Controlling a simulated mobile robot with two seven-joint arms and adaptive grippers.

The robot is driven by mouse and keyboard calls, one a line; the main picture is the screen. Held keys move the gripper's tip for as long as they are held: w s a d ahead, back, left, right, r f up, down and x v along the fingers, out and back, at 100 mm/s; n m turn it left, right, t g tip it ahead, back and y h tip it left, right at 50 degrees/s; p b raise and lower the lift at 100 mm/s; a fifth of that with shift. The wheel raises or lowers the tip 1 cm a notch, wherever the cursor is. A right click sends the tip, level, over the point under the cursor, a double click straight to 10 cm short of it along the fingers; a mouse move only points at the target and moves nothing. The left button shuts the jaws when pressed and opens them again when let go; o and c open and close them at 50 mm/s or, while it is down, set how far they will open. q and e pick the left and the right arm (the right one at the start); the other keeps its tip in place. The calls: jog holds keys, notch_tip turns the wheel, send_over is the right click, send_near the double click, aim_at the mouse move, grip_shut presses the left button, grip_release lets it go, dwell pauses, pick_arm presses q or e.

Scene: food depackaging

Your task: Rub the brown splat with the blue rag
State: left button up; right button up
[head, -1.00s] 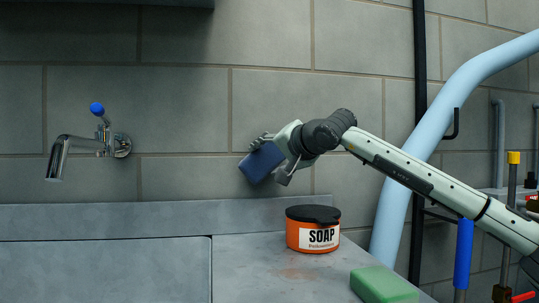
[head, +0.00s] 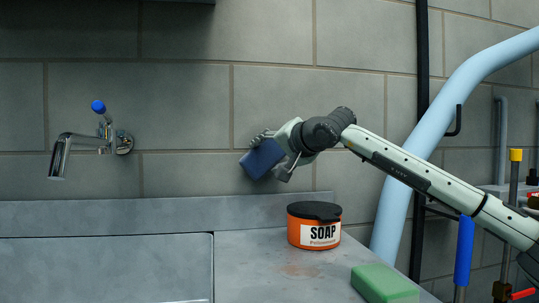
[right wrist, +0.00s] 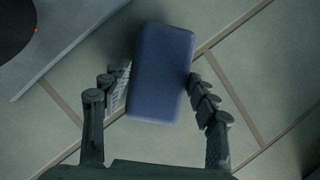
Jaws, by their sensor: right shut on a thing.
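The blue rag (head: 261,159), a thick rounded block, is tilted in my right gripper (head: 272,154) in the head view. The gripper is shut on it and holds it up in front of the tiled wall, above and left of the soap tub. In the right wrist view the rag (right wrist: 162,72) sits between both fingers. The brown splat (head: 299,271) is a faint reddish-brown stain on the grey counter, in front of the soap tub. The rag is well above it and apart from it. My left gripper is not in view.
An orange soap tub (head: 314,228) with a black lid stands just behind the splat. A green sponge-like block (head: 384,284) lies at the counter's front right. A chrome tap (head: 92,143) is over the sink basin (head: 105,268) on the left. A light blue pipe (head: 400,190) rises at right.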

aim_at(283, 154)
jog(key=shift+w+a+p, duration=0.1)
jog(key=shift+w+p, duration=0.5)
jog(key=shift+w, duration=0.15)
jog(key=shift+w+d+p, duration=0.15)
jog(key=shift+d+p, duration=0.05)
jog(key=shift+d, duration=0.75)
jog(key=shift+w+d+p, duration=0.15)
jog(key=shift+d+p, duration=0.05)
jog(key=shift+d, duration=0.75)
jog(key=shift+w, duration=0.15)
jog(key=shift+s+a+b, duration=0.2)
jog(key=shift+a+b, duration=0.15)
jog(key=shift+a, duration=0.55)
jog(key=shift+s+a+r, duration=0.1)
jog(key=shift+s+a, duration=0.05)
jog(key=shift+a, duration=0.9)
